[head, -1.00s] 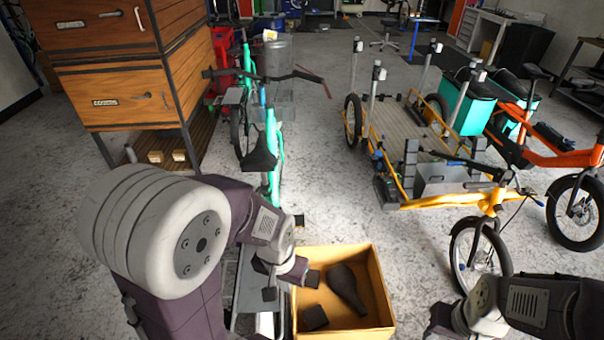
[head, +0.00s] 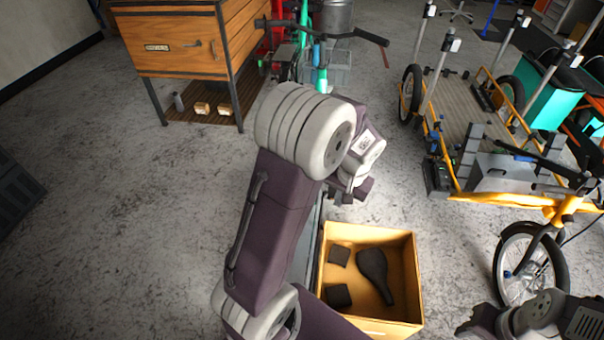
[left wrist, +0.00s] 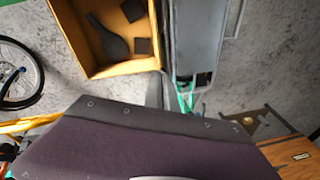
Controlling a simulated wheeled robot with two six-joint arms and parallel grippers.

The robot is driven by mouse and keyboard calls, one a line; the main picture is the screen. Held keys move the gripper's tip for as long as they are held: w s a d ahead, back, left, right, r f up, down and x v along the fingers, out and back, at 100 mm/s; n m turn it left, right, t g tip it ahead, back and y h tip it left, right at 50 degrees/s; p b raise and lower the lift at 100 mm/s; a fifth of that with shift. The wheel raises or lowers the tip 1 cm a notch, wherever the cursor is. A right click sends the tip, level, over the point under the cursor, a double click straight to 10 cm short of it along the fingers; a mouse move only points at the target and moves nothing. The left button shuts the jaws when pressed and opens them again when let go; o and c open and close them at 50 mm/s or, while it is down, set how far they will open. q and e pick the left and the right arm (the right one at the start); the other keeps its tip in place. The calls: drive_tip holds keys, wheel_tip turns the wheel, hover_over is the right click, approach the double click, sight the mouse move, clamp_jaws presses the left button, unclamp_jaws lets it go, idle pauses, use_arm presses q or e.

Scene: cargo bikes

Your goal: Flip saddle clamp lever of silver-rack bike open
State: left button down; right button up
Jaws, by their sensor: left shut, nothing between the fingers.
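The teal bike (head: 322,78) stands behind my left arm in the head view, its dark handlebar (head: 330,34) above. Its saddle and clamp lever are hidden by my arm. A long silver-grey rack (left wrist: 205,45) runs beside the box in the left wrist view, with part of the teal frame (left wrist: 186,100) at its end. My left gripper (head: 364,188) is shut and empty above the rack side, left of the yellow bike. My right gripper (head: 474,322) is partly in view at the bottom right; its jaws cannot be made out.
An open yellow box (head: 418,270) holds a dark saddle (head: 375,272) and two dark blocks. A wooden drawer cabinet (head: 170,50) stands at the back left. A yellow cargo bike (head: 530,200) stands to the right.

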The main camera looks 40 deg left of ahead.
use_arm(q)
drive_tip(key=w+a+f+n+y+b, duration=0.2)
drive_tip(key=w+a+f+y+b, duration=0.1)
drive_tip(key=w+a, duration=0.5)
drive_tip(key=w+a+f+n+y+b, duration=0.3)
drive_tip(key=w+a+f+b, duration=0.1)
drive_tip(key=w+a, duration=0.3)
drive_tip(key=shift+w+a+f+n, duration=0.35)
drive_tip(key=shift+w+f, duration=0.35)
drive_tip(key=shift+w, duration=0.15)
use_arm(e)
wheel_tip(320, 180, down, 9)
use_arm(q)
drive_tip(key=shift+f, duration=0.1)
drive_tip(key=s+a+r+b+x, duration=0.1)
drive_tip(key=a+x, duration=0.1)
drive_tip(key=x, duration=1)
drive_tip(key=shift+s+r, duration=0.3)
drive_tip(key=shift+s, duration=0.25)
use_arm(e)
drive_tip(key=shift+f, duration=0.6)
use_arm(q)
drive_tip(key=shift+a, duration=0.1)
